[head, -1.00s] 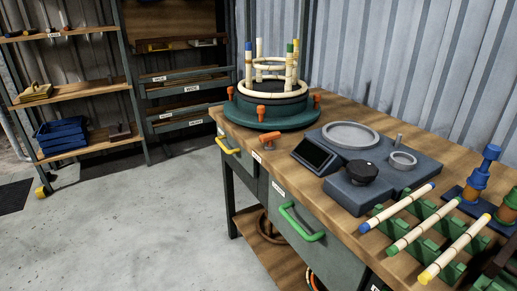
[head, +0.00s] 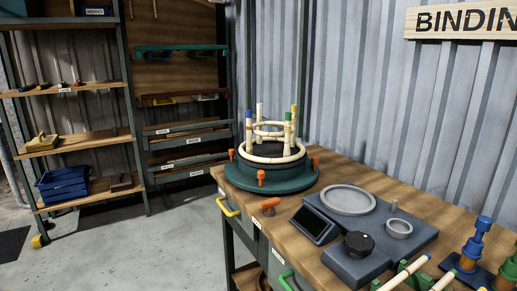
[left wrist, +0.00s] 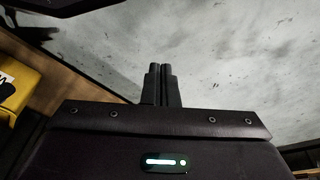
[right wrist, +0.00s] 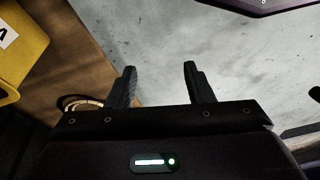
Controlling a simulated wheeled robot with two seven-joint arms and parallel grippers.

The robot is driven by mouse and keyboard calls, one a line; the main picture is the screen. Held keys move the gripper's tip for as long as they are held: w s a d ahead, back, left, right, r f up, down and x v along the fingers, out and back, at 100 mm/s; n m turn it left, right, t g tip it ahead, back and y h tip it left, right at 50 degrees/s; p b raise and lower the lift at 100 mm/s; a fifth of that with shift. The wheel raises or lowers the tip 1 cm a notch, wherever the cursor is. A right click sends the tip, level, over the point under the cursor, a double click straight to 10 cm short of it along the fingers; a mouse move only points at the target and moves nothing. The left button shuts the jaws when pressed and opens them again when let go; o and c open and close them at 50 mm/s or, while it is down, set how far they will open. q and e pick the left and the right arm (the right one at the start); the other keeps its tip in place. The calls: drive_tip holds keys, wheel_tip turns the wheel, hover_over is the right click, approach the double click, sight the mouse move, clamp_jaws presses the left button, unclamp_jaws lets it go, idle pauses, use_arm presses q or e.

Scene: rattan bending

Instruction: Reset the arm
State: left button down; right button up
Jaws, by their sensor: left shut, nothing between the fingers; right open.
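My left gripper (left wrist: 158,84) is shut and empty in the left wrist view, with its two fingers together over the grey floor. My right gripper (right wrist: 160,85) is open and empty in the right wrist view, its fingers apart over the floor beside a wooden board. Neither gripper nor arm shows in the head view. On the workbench (head: 330,262), a rattan frame (head: 273,160) with several upright poles and rings stands on a round green turntable (head: 240,180) with orange clamps.
A grey device with a screen (head: 340,262) sits on the bench, with blue and orange posts (head: 475,245) to its right. Shelves (head: 75,140) stand at the left, holding a blue crate (head: 62,184). Open floor (head: 150,250) lies between shelves and bench.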

use_arm(q)
drive_tip(key=s+a+f+p, duration=0.3)
drive_tip(key=s+a+p, duration=0.1)
drive_tip(key=s+p, duration=0.3)
drive_tip(key=s+a+f+n+g+y+p, duration=0.1)
drive_tip(key=s+a+f+p, duration=0.3)
drive_tip(key=s+p, duration=0.3)
drive_tip(key=s+a, duration=0.1)
drive_tip(key=s, duration=0.2)
drive_tip(key=shift+s+f, duration=0.3)
drive_tip(key=shift+s, duration=0.05)
use_arm(e)
drive_tip(key=s+d+f, duration=0.3)
drive_tip(key=s+d, duration=0.1)
drive_tip(key=s, duration=0.5)
drive_tip(key=s+d+f+m+g+h, duration=0.1)
drive_tip(key=s+d+f, duration=0.3)
drive_tip(key=s, duration=0.4)
drive_tip(key=shift+s+d+f+g, duration=0.3)
drive_tip(key=shift+s+d, duration=0.05)
drive_tip(key=shift+d, duration=0.2)
